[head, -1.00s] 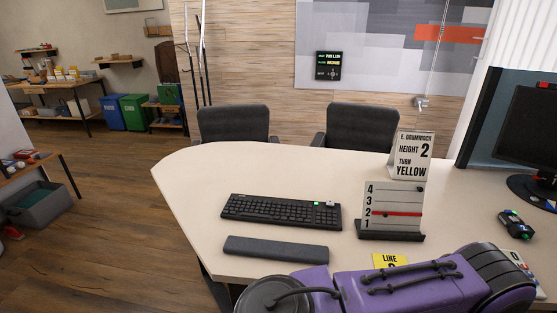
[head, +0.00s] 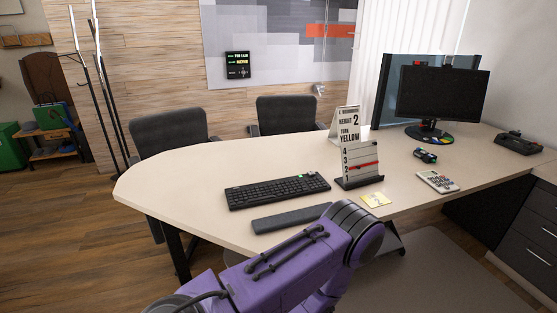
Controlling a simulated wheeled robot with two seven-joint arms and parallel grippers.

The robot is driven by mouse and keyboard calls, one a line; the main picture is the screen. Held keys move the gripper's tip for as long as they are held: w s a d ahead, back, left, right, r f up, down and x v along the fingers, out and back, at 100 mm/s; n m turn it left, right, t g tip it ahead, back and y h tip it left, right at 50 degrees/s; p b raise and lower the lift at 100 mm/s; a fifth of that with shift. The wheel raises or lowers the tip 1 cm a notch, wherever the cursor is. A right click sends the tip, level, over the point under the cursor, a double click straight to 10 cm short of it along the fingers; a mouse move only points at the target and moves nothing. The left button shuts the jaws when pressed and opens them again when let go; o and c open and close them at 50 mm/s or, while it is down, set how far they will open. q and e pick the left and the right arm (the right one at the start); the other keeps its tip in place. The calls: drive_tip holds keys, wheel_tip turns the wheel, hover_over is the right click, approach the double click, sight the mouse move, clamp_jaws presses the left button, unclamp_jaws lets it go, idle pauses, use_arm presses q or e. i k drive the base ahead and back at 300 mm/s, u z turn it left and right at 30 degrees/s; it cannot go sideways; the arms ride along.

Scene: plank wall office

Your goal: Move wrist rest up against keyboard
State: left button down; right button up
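The dark grey wrist rest (head: 290,219) lies on the cream desk in front of the black keyboard (head: 278,191). A narrow strip of bare desk shows between them, so they are apart. The right end of the wrist rest is near or behind my purple arm, which crosses the lower middle of the head view. Neither gripper's fingers can be seen.
The desk (head: 225,160) is clear to the left of the keyboard. A slotted level stand (head: 359,166), a yellow note (head: 376,199), a calculator (head: 437,181) and a monitor (head: 455,92) stand or lie to the right. Two chairs are behind the desk.

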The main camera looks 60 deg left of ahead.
sight(295, 218)
drive_tip(key=u, duration=1.4)
